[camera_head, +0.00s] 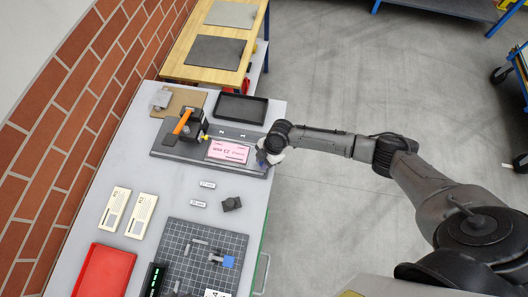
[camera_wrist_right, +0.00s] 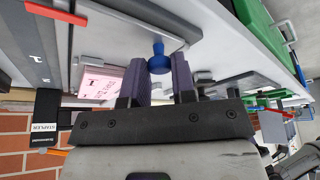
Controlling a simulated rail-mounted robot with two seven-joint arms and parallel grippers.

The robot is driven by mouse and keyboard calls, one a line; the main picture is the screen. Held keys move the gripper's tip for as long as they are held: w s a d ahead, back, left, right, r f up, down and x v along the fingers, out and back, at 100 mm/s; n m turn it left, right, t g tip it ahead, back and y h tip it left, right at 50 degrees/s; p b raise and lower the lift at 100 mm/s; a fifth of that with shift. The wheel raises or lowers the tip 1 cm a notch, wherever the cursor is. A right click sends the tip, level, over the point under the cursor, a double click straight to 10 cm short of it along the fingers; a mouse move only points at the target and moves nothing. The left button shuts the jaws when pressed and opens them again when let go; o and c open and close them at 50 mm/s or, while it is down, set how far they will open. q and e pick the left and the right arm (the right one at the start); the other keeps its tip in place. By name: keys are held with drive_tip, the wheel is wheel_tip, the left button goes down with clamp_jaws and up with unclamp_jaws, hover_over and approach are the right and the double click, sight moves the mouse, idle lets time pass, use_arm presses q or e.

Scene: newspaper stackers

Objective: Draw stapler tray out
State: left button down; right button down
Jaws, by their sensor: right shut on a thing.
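The stapler (camera_head: 190,127), black with an orange lever, stands on a long dark grey base (camera_head: 165,150) on the table. Its black body with a STAPLER label (camera_wrist_right: 46,127) shows at the left of the right wrist view. A pink printed pad (camera_head: 228,151) lies on the base, right of the stapler; it also shows in the right wrist view (camera_wrist_right: 100,84). My right gripper (camera_head: 266,157) is at the base's right end. In the right wrist view its purple fingers (camera_wrist_right: 160,72) are closed around a blue knob (camera_wrist_right: 158,58). My left gripper is out of view.
A black open tray (camera_head: 241,96) lies behind the base and a brown board (camera_head: 166,112) at the back left. Nearer are a small dark block (camera_head: 231,204), white cards (camera_head: 141,216), a red tray (camera_head: 104,249) and a gridded mat (camera_head: 172,235).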

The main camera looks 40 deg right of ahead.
drive_tip(key=shift+s+r, duration=0.1)
drive_tip(key=c, duration=1.3)
unclamp_jaws()
drive_tip(key=shift+o, duration=0.7)
drive_tip(key=shift+s+d, duration=0.1)
drive_tip(key=shift+o, duration=1.1)
drive_tip(key=v, duration=1.3)
drive_tip(key=shift+r+b, duration=0.35)
drive_tip(key=shift+b, duration=0.1)
drive_tip(key=shift+d, duration=0.1)
